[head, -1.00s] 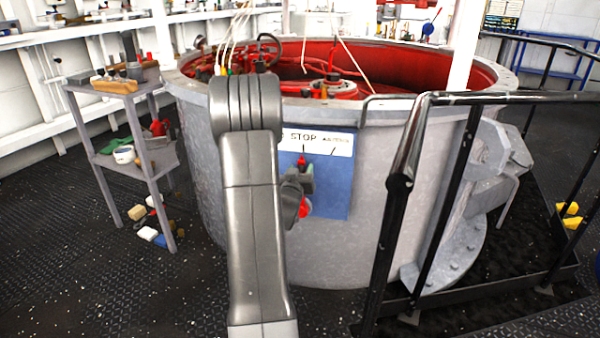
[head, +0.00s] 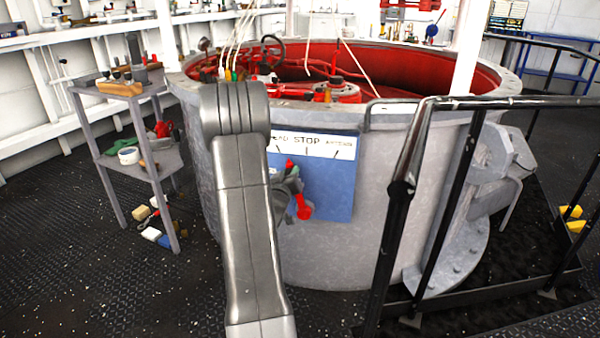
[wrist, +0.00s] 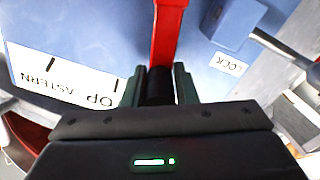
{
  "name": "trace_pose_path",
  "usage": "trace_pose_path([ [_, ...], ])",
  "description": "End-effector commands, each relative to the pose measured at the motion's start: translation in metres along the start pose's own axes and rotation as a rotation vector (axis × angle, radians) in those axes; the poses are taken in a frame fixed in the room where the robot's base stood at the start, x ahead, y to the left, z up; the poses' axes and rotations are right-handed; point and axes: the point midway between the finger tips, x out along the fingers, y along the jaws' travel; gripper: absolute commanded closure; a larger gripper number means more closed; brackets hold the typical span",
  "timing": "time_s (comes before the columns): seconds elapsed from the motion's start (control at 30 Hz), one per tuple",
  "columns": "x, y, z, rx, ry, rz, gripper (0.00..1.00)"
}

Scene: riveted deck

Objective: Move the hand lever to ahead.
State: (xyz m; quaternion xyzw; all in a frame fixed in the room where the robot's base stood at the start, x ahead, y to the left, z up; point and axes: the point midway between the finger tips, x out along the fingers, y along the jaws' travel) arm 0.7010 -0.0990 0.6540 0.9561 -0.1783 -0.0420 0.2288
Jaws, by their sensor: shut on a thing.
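The hand lever (head: 304,208) is red and stands in front of a blue panel (head: 335,195) on the grey drum's side. It leans, its upper end to the left of the STOP mark. In the wrist view the red lever bar (wrist: 165,28) runs to a black grip, and my gripper (wrist: 158,80) has a finger on each side of it, shut on it. In the head view my gripper (head: 290,184) partly covers the lever. The label strip (head: 325,148) reads STOP and ASTERN; the AHEAD end is partly hidden by my arm.
In the wrist view a blue block (wrist: 235,20) with a metal rod sits beside a LOCK label (wrist: 229,65). A black railing (head: 402,190) stands right of the panel. A grey shelf stand (head: 140,160) with tools is at the left. The drum (head: 385,225) holds red machinery.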

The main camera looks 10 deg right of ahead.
Motion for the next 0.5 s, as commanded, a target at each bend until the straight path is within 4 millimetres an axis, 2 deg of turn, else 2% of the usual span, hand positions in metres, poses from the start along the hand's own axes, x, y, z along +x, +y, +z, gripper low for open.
trace_pose_path([
  [0.03,0.000,-0.010,-0.004,-0.039,0.002,-0.009,1.00],
  [0.2,0.000,-0.027,-0.005,-0.144,0.003,-0.008,1.00],
  [0.5,0.000,-0.033,-0.004,-0.183,0.003,-0.007,1.00],
])
